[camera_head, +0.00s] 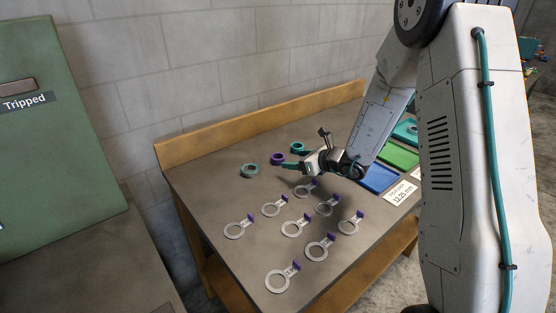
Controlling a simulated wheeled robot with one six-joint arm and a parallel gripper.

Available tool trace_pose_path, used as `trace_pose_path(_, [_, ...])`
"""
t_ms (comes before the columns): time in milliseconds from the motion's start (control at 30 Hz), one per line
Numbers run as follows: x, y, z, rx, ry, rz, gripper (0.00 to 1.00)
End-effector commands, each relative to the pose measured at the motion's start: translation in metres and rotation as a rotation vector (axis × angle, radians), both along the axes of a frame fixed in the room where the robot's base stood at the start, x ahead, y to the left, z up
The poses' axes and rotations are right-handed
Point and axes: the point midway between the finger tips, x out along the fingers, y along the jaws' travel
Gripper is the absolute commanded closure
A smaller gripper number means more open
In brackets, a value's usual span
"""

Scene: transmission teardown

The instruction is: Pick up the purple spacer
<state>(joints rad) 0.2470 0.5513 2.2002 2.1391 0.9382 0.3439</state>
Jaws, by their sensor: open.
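Whether a finger touches the ring is too small to tell. Nothing shows between the fingers.
Several metal rings with purple tabs (293,229) are spread over the bench front. A blue mat (379,178), a green mat (399,154) and a label card (399,193) lie at the right. A wooden back rail (215,139) runs along the wall. A green cabinet (55,150) stands left.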

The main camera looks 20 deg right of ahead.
Motion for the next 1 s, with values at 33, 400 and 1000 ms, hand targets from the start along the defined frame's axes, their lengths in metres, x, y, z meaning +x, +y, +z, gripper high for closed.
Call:
trace_pose_path(33, [0.003, -0.001, -0.004, 0.006, 0.006, -0.012, 0.30])
trace_pose_path(400, [0.038, 0.019, -0.021, 0.008, 0.008, -0.015, 0.30])
trace_pose_path(1000, [0.064, 0.034, -0.032, 0.008, 0.006, -0.016, 0.58])
